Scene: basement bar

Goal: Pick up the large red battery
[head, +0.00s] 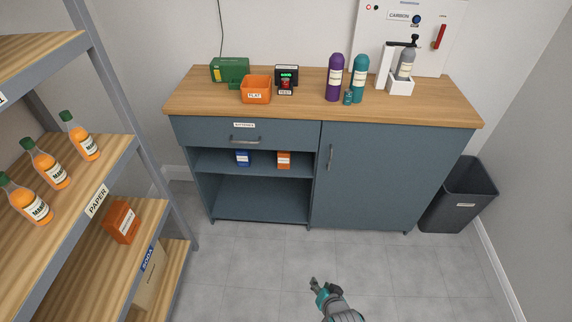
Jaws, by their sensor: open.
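I cannot make out the large red battery for certain. A small red shape (286,84) shows at the black device (287,72) with a green display on the cabinet's wooden top; it is too small to tell what it is. A drawer (278,134) with a label that seems to read "BATTERIES" is shut in the blue-grey cabinet, and its inside is hidden. My gripper (317,284) is open and empty, low in front of the cabinet over the tiled floor, well apart from the cabinet.
An orange bin (256,90) labelled "FLAT", a green box (230,69), and purple (334,78) and teal (358,80) bottles stand on the top. Blue (243,158) and orange (284,160) boxes sit below the drawer. Shelving (122,150) stands left, a dark bin (461,197) right. The floor between is clear.

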